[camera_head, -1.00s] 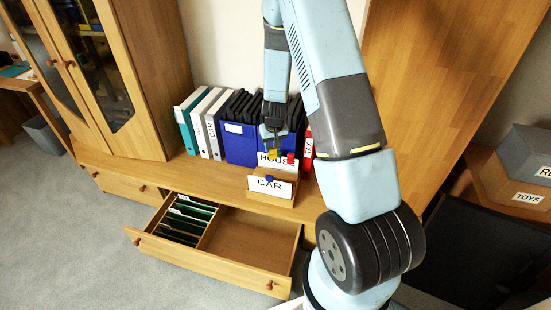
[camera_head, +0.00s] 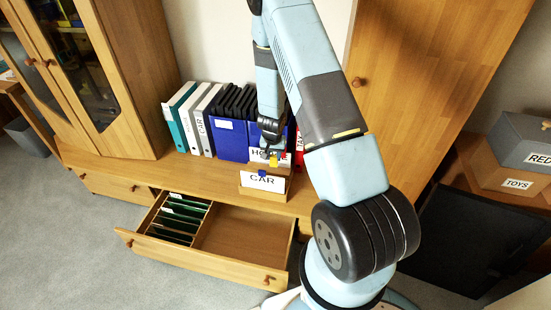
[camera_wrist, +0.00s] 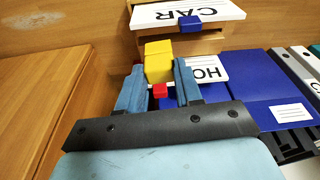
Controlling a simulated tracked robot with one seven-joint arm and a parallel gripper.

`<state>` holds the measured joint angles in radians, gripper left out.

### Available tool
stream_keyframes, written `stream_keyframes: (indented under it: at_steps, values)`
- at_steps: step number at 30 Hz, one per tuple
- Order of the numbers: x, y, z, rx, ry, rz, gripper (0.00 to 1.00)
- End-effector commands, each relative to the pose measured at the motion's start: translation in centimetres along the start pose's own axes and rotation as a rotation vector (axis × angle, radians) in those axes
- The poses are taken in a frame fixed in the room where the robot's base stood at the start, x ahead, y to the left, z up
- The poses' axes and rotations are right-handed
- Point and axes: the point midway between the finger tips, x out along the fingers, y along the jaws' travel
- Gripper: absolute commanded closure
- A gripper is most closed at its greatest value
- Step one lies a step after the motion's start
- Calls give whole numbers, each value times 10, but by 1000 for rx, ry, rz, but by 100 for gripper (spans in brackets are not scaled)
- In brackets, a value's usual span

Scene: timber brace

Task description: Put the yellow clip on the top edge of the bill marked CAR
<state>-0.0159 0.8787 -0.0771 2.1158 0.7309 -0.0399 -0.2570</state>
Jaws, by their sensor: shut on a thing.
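My gripper (camera_wrist: 159,85) is shut on the yellow clip (camera_wrist: 158,62), which sits between its two blue fingers. In the head view, the yellow clip (camera_head: 274,160) is close above and behind the bill marked CAR (camera_head: 263,182). In the wrist view that white bill (camera_wrist: 188,13) appears upside down, apart from the yellow clip. A blue clip (camera_wrist: 190,24) is on its top edge. Behind it is the bill marked HOUSE (camera_wrist: 208,69), partly hidden by my gripper. A red clip (camera_wrist: 160,90) shows between my fingers, near the HOUSE bill.
The bills stand in a wooden holder (camera_wrist: 206,45) on the cabinet top. Blue folders (camera_head: 228,139) and white binders (camera_head: 195,118) stand behind and to the left. A drawer (camera_head: 205,258) with green files is open below. A tall wooden panel (camera_head: 425,70) rises on the right.

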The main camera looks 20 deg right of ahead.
Motion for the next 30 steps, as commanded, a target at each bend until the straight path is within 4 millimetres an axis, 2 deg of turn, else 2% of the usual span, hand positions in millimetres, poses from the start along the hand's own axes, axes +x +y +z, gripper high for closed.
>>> stream_keyframes:
  at_steps: [1, 5, 18, 30]
  values:
    - [7, 4, 1, 33, -1, 9, 100]
    - [15, 9, 2, 77, 2, 22, 100]
    - [15, 9, 3, 76, 3, 28, 100]
    - [44, 10, 9, 78, 1, 28, 100]
